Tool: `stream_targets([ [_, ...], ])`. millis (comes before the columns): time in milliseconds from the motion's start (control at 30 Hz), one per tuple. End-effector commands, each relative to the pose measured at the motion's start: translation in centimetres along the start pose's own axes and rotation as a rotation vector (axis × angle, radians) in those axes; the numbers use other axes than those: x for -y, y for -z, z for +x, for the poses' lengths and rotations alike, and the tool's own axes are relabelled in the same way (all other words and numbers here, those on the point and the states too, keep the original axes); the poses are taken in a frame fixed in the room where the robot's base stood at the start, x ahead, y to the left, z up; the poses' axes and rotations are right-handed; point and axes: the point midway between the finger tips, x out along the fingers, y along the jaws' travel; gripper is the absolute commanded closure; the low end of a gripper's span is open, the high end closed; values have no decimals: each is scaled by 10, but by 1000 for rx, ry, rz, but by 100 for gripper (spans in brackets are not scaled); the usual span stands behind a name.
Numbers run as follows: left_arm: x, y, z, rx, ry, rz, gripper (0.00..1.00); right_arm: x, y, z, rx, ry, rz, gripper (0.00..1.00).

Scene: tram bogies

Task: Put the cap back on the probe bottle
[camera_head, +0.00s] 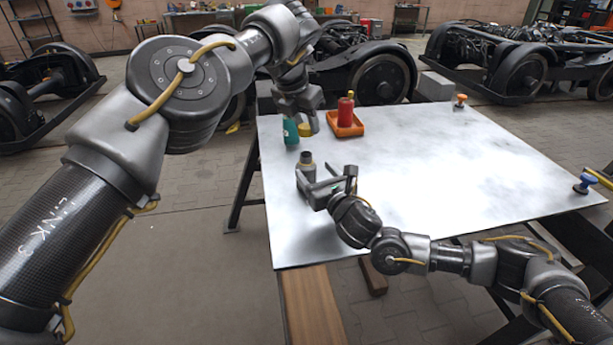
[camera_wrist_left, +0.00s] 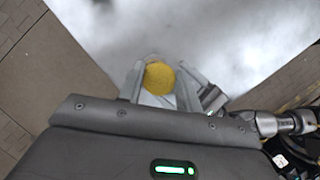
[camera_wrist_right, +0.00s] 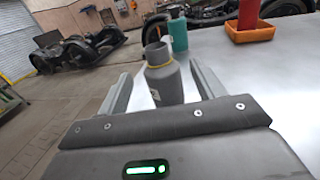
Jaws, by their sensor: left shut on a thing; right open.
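The grey probe bottle (camera_head: 308,171) stands upright near the left edge of the metal table. In the right wrist view the bottle (camera_wrist_right: 164,82) has an open, dark-rimmed neck with a yellow ring and no cap on it. My right gripper (camera_head: 318,183) is open, its fingers on either side of the bottle; contact cannot be told. The yellow cap (camera_head: 306,130) is held in my left gripper (camera_head: 301,121), above the table and behind the bottle. In the left wrist view the round yellow cap (camera_wrist_left: 159,78) sits between the shut fingers.
A teal bottle (camera_head: 290,132) stands behind the probe bottle at the table's left edge, close to my left gripper. A red bottle (camera_head: 346,112) stands in an orange tray (camera_head: 345,129). An orange-topped item (camera_head: 460,101) and a blue one (camera_head: 586,183) are farther right. The table's middle is clear.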

Motion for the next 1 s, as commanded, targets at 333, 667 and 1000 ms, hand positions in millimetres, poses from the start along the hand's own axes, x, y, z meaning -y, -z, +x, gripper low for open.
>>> stream_targets([
  [333,-1,0,0,0,-1,-1,86,-1,0,59,1,0,-1,33],
  [667,-1,0,0,0,-1,-1,86,-1,0,77,0,-1,2,33],
  [1000,-1,0,0,0,-1,-1,86,-1,0,77,-1,-1,2,46],
])
